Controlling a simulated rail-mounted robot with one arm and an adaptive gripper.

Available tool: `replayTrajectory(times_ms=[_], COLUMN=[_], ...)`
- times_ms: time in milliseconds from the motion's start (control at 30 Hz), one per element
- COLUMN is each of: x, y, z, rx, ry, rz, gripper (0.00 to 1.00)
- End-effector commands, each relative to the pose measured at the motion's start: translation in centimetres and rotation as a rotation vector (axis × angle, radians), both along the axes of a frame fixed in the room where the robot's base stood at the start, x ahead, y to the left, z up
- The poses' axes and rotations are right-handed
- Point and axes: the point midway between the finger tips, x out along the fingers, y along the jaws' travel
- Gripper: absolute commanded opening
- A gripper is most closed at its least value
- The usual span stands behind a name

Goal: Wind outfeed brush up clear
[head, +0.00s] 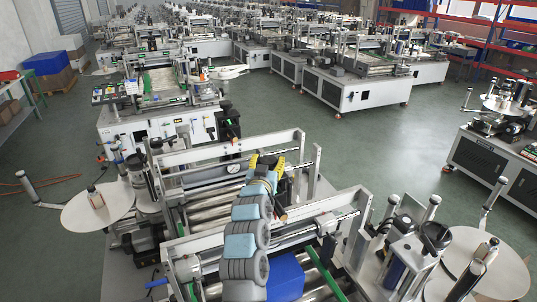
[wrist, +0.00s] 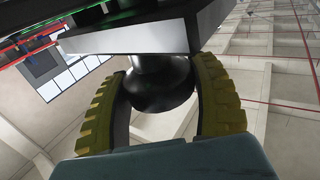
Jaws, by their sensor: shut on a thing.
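My gripper (head: 266,162) is over the middle of the nearest labelling machine, with its yellow ribbed fingers pointing away from me. In the wrist view, the two fingers (wrist: 160,70) are closed around a dark round knob (wrist: 160,92), one on each side. The knob hangs on a short stem below a grey block (wrist: 135,35). My gripper and arm hide the knob in the head view. I cannot pick out the outfeed brush for sure among the rollers (head: 212,198) and bars of the machine.
Metal frame rails (head: 225,150) run across the machine on both sides of my gripper. White reel discs stand at left (head: 97,207) and right (head: 497,270). A blue block (head: 286,277) sits close beside my arm.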

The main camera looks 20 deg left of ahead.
Motion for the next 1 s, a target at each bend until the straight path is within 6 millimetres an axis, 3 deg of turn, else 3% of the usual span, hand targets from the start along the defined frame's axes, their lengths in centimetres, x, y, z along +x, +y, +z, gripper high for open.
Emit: replayTrajectory(times_ms=[1000], x=[0.0], y=[-0.1], z=[-0.8], rx=[0.000], ry=[-0.003], rz=[0.423], gripper=[0.26])
